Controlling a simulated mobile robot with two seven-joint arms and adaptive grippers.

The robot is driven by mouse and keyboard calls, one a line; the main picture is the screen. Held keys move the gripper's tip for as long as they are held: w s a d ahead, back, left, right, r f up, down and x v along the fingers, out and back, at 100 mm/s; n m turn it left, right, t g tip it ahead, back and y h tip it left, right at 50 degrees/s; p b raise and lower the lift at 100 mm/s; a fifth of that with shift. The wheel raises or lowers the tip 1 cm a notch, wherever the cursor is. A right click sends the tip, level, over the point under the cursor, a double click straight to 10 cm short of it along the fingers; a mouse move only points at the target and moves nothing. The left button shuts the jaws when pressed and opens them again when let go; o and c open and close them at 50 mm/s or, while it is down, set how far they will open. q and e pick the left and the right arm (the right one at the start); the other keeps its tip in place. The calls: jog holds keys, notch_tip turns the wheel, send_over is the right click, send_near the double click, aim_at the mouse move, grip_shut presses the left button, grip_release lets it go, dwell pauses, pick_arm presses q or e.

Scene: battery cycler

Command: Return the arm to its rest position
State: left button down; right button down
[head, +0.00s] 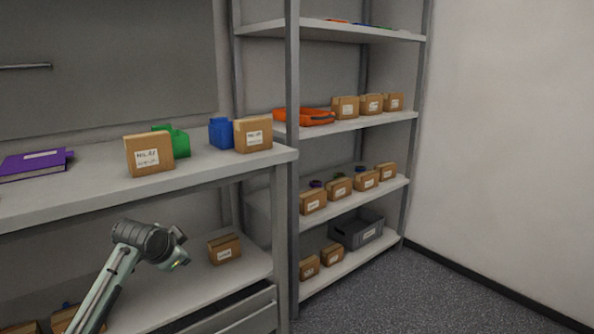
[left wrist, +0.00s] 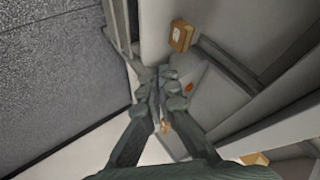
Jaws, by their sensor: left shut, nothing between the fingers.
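My left arm (head: 112,275) comes in from the lower left in the head view, in front of the lower shelf of the bench. My left gripper (head: 178,250) is at its end, in front of the lower shelf and left of a cardboard box (head: 224,249). In the left wrist view the left gripper (left wrist: 158,82) has its fingers together and empty. My right gripper is in neither view.
The bench top (head: 75,198) holds a purple binder (head: 35,165), labelled boxes (head: 149,154), and green (head: 179,142) and blue (head: 221,133) containers. A rack (head: 292,190) with boxes and a grey bin (head: 357,232) stands to the right. The floor (head: 420,290) at the right is clear.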

pick_arm(q)
jog(key=s+f+n+g, duration=0.2)
jog(key=s+f, duration=0.6)
jog(key=f, duration=0.5)
jog(key=s+f+n+g, duration=0.2)
jog(key=s+f, duration=0.8)
jog(key=s, duration=0.5)
jog(key=s+f+n+g, duration=0.2)
jog(key=s+f+n, duration=0.1)
jog(key=s+f, duration=0.8)
jog(key=s, duration=0.5)
jog(key=shift+y, duration=0.4)
jog(key=c, duration=2.3)
grip_release()
